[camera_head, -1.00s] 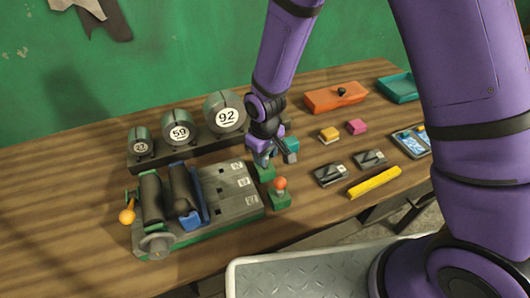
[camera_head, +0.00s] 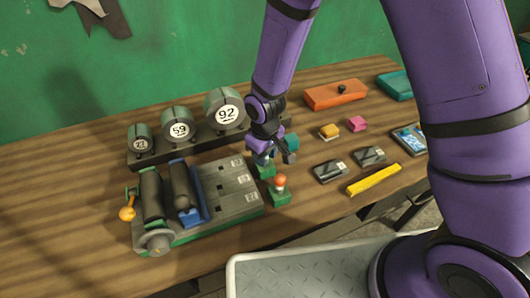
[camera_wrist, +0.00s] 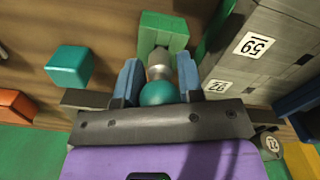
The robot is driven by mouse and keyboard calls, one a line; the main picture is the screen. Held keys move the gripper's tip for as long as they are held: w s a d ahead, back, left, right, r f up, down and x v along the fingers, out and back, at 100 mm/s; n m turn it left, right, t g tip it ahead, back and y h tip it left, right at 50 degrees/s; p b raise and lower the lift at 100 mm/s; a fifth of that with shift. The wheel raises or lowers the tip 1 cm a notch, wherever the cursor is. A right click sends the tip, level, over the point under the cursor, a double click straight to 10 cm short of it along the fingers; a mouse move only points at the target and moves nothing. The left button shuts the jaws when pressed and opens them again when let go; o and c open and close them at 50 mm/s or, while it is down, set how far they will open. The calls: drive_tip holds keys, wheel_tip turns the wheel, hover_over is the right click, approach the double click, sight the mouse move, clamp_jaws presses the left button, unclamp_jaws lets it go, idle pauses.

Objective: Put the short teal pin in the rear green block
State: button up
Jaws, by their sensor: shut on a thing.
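The short teal pin has a round teal head (camera_wrist: 158,94) and a pale metal shaft. My gripper (camera_wrist: 160,84) is shut on it, with a blue finger on each side of the head in the wrist view. The shaft points at the rear green block (camera_wrist: 164,32); I cannot tell whether its tip is in the block. In the head view, my gripper (camera_head: 265,155) is low over the rear green block (camera_head: 265,172) and hides most of the pin. The front green block (camera_head: 281,199) carries a pin with an orange-red head (camera_head: 280,180).
A teal cube (camera_head: 291,142) stands close to the right of my gripper. A grey machine with rollers (camera_head: 228,191) is close on the left, and numbered dials (camera_head: 224,108) stand behind. Small blocks, black boxes and a yellow bar (camera_head: 374,180) lie to the right.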

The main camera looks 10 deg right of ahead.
drive_tip(key=shift+f, duration=0.2)
drive_tip(key=o, duration=1)
drive_tip(key=shift+r, duration=0.1)
wheel_tip(320, 180, up, 11)
drive_tip(key=shift+f, duration=0.15)
idle(0.5)
